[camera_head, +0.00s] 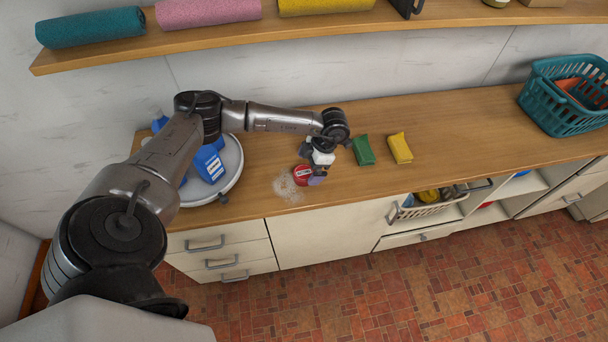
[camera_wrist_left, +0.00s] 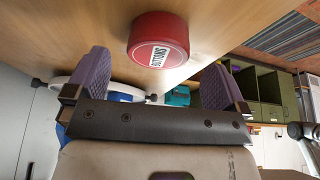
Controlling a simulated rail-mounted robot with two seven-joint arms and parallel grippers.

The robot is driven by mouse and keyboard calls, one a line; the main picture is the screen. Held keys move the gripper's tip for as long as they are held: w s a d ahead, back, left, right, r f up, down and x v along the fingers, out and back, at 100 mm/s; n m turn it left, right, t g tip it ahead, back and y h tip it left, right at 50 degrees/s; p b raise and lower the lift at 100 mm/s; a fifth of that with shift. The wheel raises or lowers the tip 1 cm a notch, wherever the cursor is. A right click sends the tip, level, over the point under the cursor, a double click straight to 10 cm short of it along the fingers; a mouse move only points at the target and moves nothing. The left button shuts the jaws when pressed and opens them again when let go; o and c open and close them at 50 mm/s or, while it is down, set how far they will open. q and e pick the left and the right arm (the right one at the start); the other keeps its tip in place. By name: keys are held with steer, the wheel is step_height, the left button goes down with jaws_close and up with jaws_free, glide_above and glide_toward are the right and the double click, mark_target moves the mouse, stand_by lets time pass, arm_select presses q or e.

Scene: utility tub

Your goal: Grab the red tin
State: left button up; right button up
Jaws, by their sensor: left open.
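The red tin (camera_head: 302,175) sits on the wooden counter near its front edge, partly hidden by my left gripper (camera_head: 315,178). In the left wrist view the tin (camera_wrist_left: 158,36) shows a white label and lies ahead of the gap between the purple fingers of my left gripper (camera_wrist_left: 157,62). The fingers are spread apart on either side, with nothing held between them. I cannot tell exactly how far the tin is from the fingertips. My right gripper is not in view.
White granules (camera_head: 287,187) are spilled left of the tin. A blue jug (camera_head: 208,163) stands on a round white tray (camera_head: 232,158) further left. Green (camera_head: 363,150) and yellow (camera_head: 400,148) sponges stand to the right. A teal basket (camera_head: 562,118) is at the far right; counter between is clear.

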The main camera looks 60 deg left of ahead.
mark_target(305, 172)
arm_select(q)
steer(key=shift+x, duration=1.75)
steer(key=c, duration=1.1)
